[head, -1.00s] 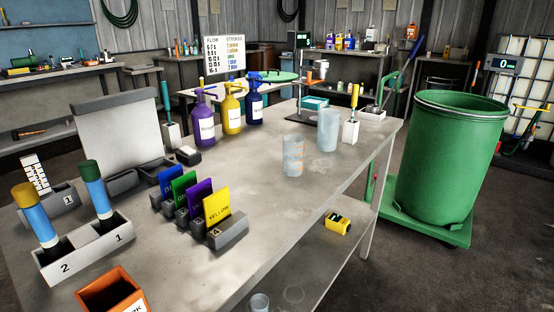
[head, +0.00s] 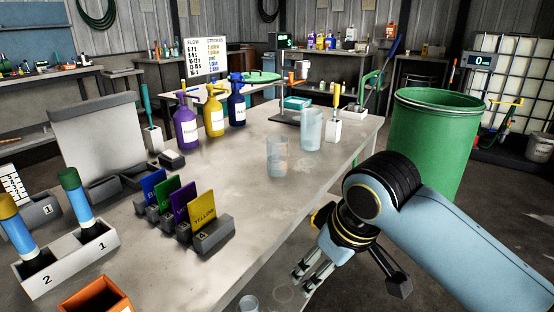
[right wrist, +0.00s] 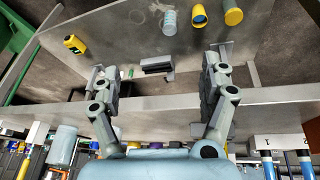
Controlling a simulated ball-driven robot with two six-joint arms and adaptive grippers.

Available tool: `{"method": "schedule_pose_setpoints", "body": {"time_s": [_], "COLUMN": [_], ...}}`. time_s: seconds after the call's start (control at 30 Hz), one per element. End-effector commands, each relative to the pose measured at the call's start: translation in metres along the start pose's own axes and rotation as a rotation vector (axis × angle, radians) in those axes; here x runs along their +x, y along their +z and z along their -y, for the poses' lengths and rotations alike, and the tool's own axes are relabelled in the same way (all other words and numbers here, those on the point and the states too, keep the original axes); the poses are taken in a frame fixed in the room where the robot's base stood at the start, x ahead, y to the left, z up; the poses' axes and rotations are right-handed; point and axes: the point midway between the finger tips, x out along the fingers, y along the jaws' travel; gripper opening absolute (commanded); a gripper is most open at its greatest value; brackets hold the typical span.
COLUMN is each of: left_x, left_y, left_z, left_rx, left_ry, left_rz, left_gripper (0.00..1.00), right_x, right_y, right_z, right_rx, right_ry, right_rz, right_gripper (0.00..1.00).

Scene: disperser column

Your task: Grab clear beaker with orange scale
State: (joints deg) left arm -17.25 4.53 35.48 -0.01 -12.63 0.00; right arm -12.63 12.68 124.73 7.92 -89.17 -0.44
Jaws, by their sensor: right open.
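The clear beaker with an orange scale (head: 277,157) stands upright on the table in the head view, near its right edge. A second, frosted clear beaker (head: 311,130) stands just behind it, to the right. My right gripper (head: 312,272) is open and empty, beyond the table's right edge and nearer to me than the beaker, well apart from it. Its spread fingers (right wrist: 160,68) also show in the right wrist view, with the table edge and lower shelf between them. My left gripper is not in view.
The grey table (head: 255,205) has bare top around the beaker's front. Colour cards (head: 203,207) in holders stand left of it, pump bottles (head: 214,115) behind. A green barrel (head: 432,135) stands at the right. A clear cup (head: 249,304) sits on the lower shelf.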

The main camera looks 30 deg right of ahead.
Motion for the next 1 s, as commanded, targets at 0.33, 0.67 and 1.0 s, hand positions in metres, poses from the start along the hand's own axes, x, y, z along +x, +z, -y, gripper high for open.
{"method": "schedule_pose_setpoints", "body": {"time_s": [0.33, 0.67, 1.0], "left_x": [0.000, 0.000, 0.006], "left_y": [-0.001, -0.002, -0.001], "left_z": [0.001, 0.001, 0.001], "left_rx": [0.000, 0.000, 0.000], "left_ry": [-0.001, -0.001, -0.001], "left_rz": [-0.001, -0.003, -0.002], "left_gripper": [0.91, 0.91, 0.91], "right_x": [0.009, -0.040, -0.001], "right_y": [-0.140, -0.273, -0.291], "right_z": [-0.068, -0.154, -0.160], "right_rx": [0.027, 0.128, 0.140], "right_ry": [0.000, -0.024, -0.031], "right_rz": [-0.087, -0.188, -0.196], "right_gripper": [0.78, 0.78, 0.78]}}
